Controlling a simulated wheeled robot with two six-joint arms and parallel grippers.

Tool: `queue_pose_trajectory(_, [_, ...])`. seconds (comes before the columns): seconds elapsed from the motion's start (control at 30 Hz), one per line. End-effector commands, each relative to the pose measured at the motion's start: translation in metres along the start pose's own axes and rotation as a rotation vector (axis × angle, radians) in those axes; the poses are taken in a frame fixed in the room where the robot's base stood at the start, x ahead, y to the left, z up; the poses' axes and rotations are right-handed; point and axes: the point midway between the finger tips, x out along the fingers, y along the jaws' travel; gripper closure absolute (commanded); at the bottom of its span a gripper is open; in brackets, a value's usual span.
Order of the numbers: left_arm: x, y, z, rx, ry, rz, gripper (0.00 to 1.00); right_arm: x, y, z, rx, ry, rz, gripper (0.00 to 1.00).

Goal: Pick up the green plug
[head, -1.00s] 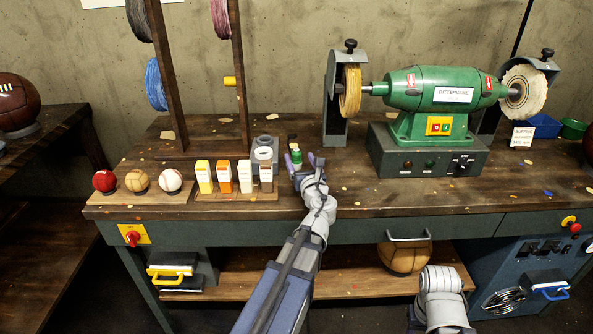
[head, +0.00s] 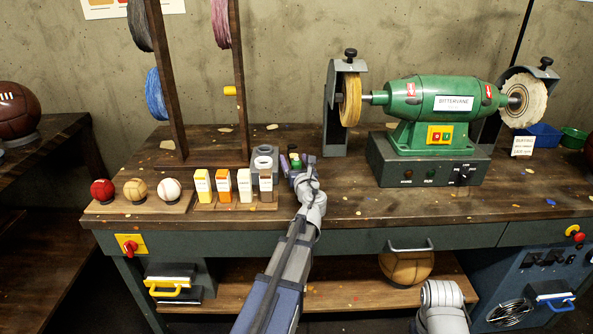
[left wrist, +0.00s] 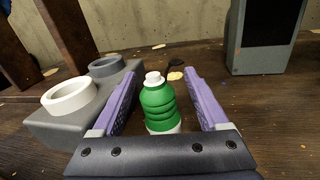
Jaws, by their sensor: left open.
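The green plug (head: 296,163) stands upright on the workbench, just right of a grey two-hole block. In the left wrist view the green plug (left wrist: 158,105) has a ribbed green body, a white top and a pale base. My left gripper (head: 298,160) is open, its purple fingers on either side of the plug. In the left wrist view the left gripper (left wrist: 160,76) shows gaps between the plug and both fingers. The plug's lowest part is hidden behind the gripper body. My right gripper is out of view; only part of that arm shows at the bottom.
The grey block (left wrist: 53,124) with white and grey rings stands close to the left finger. The green buffing machine (head: 436,97) is at the right. Bare bench (head: 370,205) lies between.

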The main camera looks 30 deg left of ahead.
Motion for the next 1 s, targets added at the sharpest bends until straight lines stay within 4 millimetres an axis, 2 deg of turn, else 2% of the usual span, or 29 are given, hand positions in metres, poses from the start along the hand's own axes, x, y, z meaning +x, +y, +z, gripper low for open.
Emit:
queue_pose_trajectory(0.1, [-0.0009,0.0003,0.0,0.0,0.0,0.0,0.24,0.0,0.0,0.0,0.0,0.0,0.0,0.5])
queue_pose_trajectory(0.77, [-0.001,0.0004,-0.0001,0.0,0.0,0.001,0.98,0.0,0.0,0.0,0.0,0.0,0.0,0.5])
queue_pose_trajectory(1.0, [-0.001,0.0004,0.0,0.0,0.0,0.001,1.0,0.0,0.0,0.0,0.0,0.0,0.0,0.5])
